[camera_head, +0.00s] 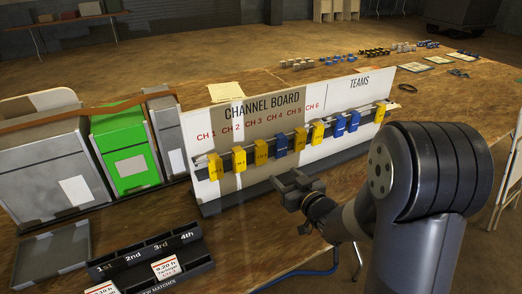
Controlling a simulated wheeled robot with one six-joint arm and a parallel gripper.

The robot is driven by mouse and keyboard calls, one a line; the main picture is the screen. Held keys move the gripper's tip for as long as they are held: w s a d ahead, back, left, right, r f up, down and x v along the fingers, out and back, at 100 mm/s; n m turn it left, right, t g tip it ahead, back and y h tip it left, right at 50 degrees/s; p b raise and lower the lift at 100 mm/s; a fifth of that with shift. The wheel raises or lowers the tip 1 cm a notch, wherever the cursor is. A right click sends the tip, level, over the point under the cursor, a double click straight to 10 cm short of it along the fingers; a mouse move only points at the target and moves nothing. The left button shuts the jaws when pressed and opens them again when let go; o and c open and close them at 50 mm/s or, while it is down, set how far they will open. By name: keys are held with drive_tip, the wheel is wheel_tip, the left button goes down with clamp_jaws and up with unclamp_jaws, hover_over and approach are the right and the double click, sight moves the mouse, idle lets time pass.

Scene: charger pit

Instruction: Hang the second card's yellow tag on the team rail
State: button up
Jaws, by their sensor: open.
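The white channel board (238,185) stands on the table, with "CH 1" to "CH 6" on its left part and "TEAMS" on its right. Yellow tags (239,160) and blue tags (281,144) hang along its rail (249,164). The tag lettering is too small to read. The card holder (136,258), marked "1st" to "4th", holds white cards (165,268) with red print. My gripper (287,181) is open and looks empty, in front of the board's middle, apart from the tags.
Grey bins (40,185) and a green bin (128,160) stand left of the board. A grey tray (52,253) lies at the front left. Small parts and papers (411,67) lie behind the board. Bare wood (245,240) lies between holder and gripper.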

sight(262, 152)
drive_tip(key=shift+y, duration=0.4)
drive_tip(key=x, duration=1.2)
drive_tip(key=shift+a+f, duration=0.1)
drive_tip(key=shift+a, duration=0.05)
drive_tip(key=shift+w+a, duration=0.4)
drive_tip(key=shift+w, duration=0.2)
drive_tip(key=shift+c, duration=0.3)
drive_tip(key=c, duration=0.7)
drive_tip(key=shift+r+p, duration=0.4)
drive_tip(key=shift+r, duration=0.55)
